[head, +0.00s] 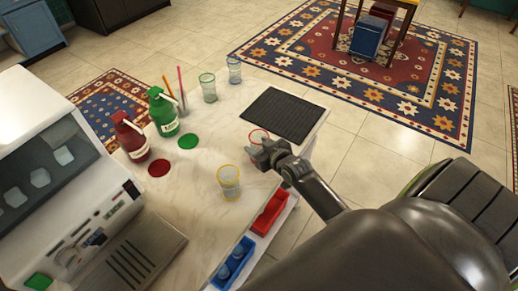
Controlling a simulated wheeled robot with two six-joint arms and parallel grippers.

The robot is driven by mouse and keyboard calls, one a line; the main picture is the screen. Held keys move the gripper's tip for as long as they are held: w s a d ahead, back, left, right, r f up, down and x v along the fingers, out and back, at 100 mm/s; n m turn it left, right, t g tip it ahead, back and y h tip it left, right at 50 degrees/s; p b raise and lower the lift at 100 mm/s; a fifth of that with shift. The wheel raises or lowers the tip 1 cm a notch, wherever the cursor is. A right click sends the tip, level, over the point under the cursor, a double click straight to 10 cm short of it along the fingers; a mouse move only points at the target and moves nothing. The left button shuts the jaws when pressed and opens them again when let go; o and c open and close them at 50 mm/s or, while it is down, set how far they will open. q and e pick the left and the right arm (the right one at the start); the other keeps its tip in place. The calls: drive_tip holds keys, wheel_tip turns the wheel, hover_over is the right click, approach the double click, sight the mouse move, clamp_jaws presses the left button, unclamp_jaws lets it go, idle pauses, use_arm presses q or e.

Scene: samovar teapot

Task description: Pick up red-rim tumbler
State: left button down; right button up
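The red-rim tumbler (258,134) stands on the pale marble table (205,205), right of its middle. Only its red rim and part of its clear upper wall show; the rest is hidden behind my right gripper. My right gripper (262,153) comes in from the lower right, with its fingers at the near side of the tumbler. I cannot tell whether the fingers are around the glass or touching it, or how far apart they are. My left gripper is not in view.
A yellow-rim tumbler (229,187) stands nearby. Green-rim (208,92) and blue-rim (234,72) tumblers stand farther back. A black ribbed mat (283,114) lies behind the gripper. Red (131,137) and green (163,113) bottles stand left. Red (270,212) and blue (233,265) trays line the front edge.

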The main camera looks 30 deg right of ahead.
drive_tip(key=c, duration=0.3)
wheel_tip(320, 180, up, 10)
drive_tip(key=shift+r+b, duration=0.1)
drive_tip(key=shift+b, duration=0.2)
drive_tip(key=shift+c, duration=0.2)
drive_tip(key=s+a+r+n+y+b, duration=0.1)
drive_tip(key=s+a+r+n+y, duration=0.1)
drive_tip(key=s+a, duration=0.4)
drive_tip(key=s+a+r+n+g+y+b, duration=0.1)
drive_tip(key=s+a+r+n+y, duration=0.2)
drive_tip(key=s+a, duration=0.3)
drive_tip(key=shift+s+a+r+n+g+y, duration=0.3)
drive_tip(key=shift+a+r+y, duration=0.25)
drive_tip(key=shift+r+y, duration=0.25)
